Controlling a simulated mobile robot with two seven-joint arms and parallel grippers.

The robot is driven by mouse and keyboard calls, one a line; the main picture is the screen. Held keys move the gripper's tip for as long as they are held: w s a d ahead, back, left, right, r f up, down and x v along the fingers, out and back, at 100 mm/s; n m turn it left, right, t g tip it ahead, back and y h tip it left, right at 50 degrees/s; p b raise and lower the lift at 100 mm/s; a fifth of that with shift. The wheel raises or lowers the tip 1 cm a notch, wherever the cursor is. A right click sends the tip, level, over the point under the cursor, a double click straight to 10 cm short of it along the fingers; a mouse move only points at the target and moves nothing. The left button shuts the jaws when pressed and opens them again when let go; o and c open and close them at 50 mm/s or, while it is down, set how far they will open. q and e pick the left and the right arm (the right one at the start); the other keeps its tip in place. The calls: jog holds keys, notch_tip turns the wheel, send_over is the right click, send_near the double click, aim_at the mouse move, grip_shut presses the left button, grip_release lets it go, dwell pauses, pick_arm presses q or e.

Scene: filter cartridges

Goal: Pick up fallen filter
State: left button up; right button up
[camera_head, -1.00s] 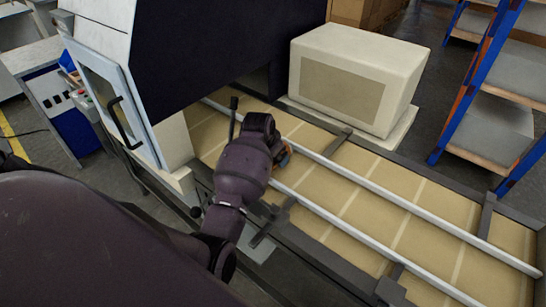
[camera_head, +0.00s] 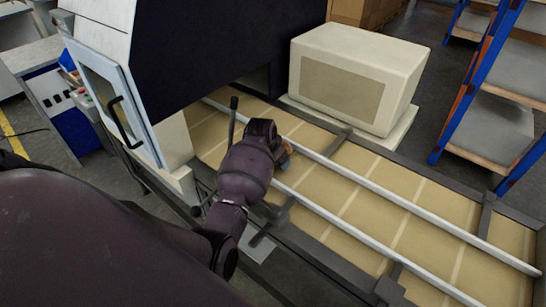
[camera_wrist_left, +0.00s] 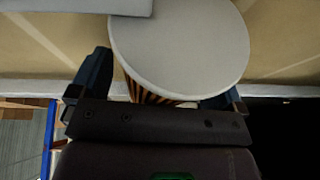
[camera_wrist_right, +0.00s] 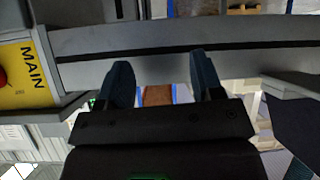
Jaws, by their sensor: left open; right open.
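The filter cartridge (camera_wrist_left: 180,50) shows in the left wrist view as a round pale end cap with dark and orange pleats (camera_wrist_left: 150,95) below its rim. My left gripper (camera_wrist_left: 168,75) is open, with one blue finger on each side of the filter. I cannot tell whether the fingers touch it. In the head view my left arm reaches over the conveyor and hides most of the gripper and the filter. My right gripper (camera_wrist_right: 160,80) is open and empty in the right wrist view.
The conveyor (camera_head: 400,215) has a tan bed and two pale rails (camera_head: 385,195). A dark machine housing (camera_head: 220,45) stands at its left end, with a handled door (camera_head: 105,95). A beige box (camera_head: 355,75) stands behind the rails. The conveyor's right part is clear.

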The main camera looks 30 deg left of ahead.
pick_arm(q)
jog(key=shift+f, duration=0.1)
jog(key=shift+c, duration=0.3)
jog(key=c, duration=1)
